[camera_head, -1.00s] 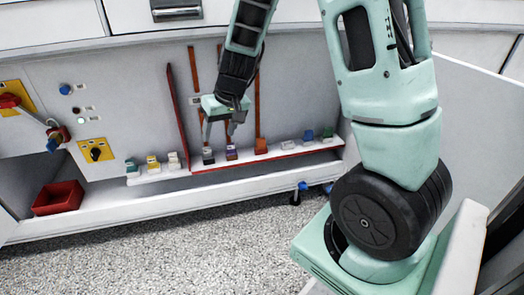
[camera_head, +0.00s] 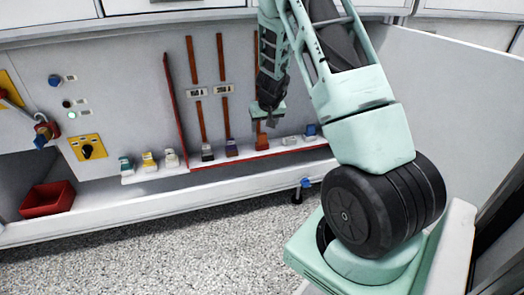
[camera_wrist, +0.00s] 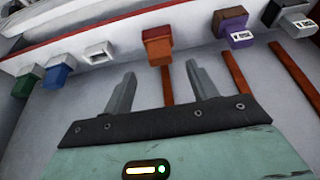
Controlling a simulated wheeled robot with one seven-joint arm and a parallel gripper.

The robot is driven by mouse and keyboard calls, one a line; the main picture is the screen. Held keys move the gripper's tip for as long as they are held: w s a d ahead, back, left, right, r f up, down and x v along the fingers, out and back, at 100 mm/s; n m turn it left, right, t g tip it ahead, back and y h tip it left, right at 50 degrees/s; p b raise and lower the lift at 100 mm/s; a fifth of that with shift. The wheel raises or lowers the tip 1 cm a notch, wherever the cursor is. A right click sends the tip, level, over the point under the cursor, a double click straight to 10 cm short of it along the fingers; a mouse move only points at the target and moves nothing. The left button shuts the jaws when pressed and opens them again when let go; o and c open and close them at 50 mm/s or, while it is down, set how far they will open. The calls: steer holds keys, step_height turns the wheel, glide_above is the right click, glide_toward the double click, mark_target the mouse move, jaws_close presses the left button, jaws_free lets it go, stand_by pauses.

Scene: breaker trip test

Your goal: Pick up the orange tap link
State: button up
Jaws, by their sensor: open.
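The orange tap link (camera_head: 261,142) sits on the white shelf, at the foot of an orange-brown vertical bar. In the wrist view the orange tap link (camera_wrist: 158,46) is an orange block at top centre, just beyond the fingertips and roughly between their lines. My gripper (camera_wrist: 160,72) is open and empty, its two grey fingers apart on either side of the bar. In the head view my gripper (camera_head: 268,120) is just above the orange link and partly hides the bar behind it.
A purple-and-white block (camera_head: 231,148) and a dark block (camera_head: 207,152) stand left of the link. White, green and blue (camera_head: 311,131) pieces stand to its right. A red upright strip (camera_head: 176,110) divides the shelf. A red bin (camera_head: 47,198) is at lower left.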

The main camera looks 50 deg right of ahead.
mark_target(262, 134)
steer(key=b+x, duration=0.2)
steer(key=x, duration=0.5)
steer(key=shift+b, duration=0.4)
steer(key=shift+r, duration=0.15)
steer(key=c, duration=1.1)
